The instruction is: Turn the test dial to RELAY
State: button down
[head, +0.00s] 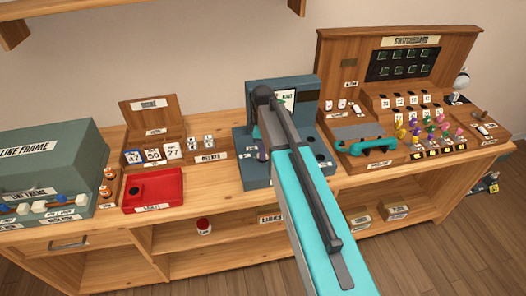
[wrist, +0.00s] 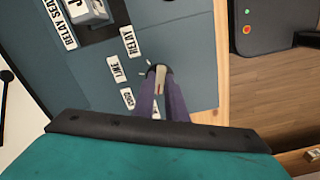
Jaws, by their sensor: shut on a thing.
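The test dial (wrist: 160,72) is a small knob with a pale part, on a blue-grey panel (wrist: 185,55) in the wrist view. Labels beside it read RELAY (wrist: 129,42), LINE (wrist: 116,68) and a third, probably CORD (wrist: 128,98). My gripper (wrist: 160,86) has its purple fingers shut on the dial. The fingers cover much of it, so I cannot tell which label it points to. In the head view the blue-grey test unit (head: 318,152) stands mid-counter, and my teal arm hides the dial.
A RELAY SEAT label (wrist: 59,22) and a relay block (wrist: 88,10) sit near the dial. Left of the unit are a red tray (head: 154,192) and number cards (head: 153,155). The switchboard (head: 400,50) with a teal handset (head: 372,145) stands close on the right.

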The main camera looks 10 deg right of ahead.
jog(key=shift+m, duration=0.4)
jog(key=m, duration=0.6)
jog(key=shift+a+b, duration=0.1)
jog(key=shift+b, duration=0.2)
jog(key=m, duration=0.6)
jog(key=shift+w+r+m, duration=0.1)
jog(key=shift+m, duration=0.3)
jog(key=m, duration=1.3)
jog(key=shift+b, duration=0.3)
jog(key=shift+m, duration=0.3)
jog(key=c, duration=1.8)
grip_release()
